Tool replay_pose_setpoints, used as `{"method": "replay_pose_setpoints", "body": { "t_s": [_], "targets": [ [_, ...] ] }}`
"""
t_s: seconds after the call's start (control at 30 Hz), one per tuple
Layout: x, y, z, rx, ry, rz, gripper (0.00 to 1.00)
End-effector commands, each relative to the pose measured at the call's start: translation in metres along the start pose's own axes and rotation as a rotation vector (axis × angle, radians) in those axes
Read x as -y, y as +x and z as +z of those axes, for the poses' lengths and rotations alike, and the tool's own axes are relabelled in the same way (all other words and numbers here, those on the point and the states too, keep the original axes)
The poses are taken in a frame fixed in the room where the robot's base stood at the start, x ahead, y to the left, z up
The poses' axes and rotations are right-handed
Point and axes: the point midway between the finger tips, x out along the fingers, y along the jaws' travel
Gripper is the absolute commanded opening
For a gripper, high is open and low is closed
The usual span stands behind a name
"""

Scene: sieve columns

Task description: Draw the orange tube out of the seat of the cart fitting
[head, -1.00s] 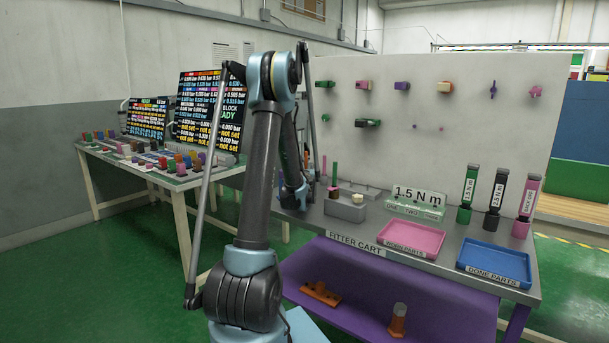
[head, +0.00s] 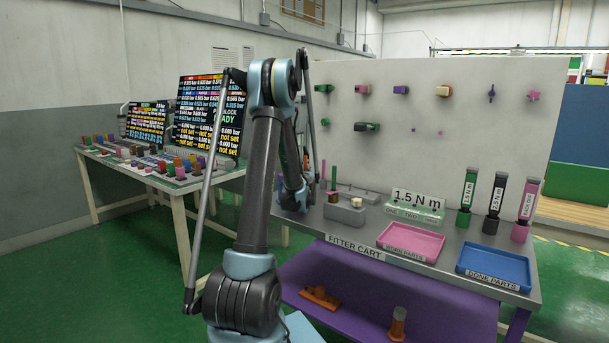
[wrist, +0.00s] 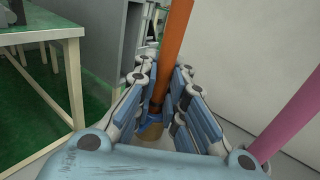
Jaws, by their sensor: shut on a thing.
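The orange tube (wrist: 173,50) runs between the fingers of my gripper (wrist: 164,76) in the wrist view, and the gripper is shut on it. In the head view only a small piece of the orange tube (head: 306,160) shows beside my arm. My gripper and the fitting are mostly hidden there behind the arm.
A pink tube (wrist: 290,115) stands right of my gripper, close to the upright panel (head: 450,150). A grey block (head: 345,212), a pink tray (head: 412,240) and a blue tray (head: 494,264) are on the cart. Its right front is clear of my arm.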

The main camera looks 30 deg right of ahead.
Motion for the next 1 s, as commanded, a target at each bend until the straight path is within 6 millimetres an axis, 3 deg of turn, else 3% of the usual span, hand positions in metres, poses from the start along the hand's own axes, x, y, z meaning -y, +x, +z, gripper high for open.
{"method": "replay_pose_setpoints", "body": {
  "t_s": [0.47,1.0],
  "targets": [
    [-0.001,0.000,0.001,0.000,0.000,0.002,0.00],
    [-0.001,0.000,0.022,0.000,0.000,0.001,0.00]
  ]
}}
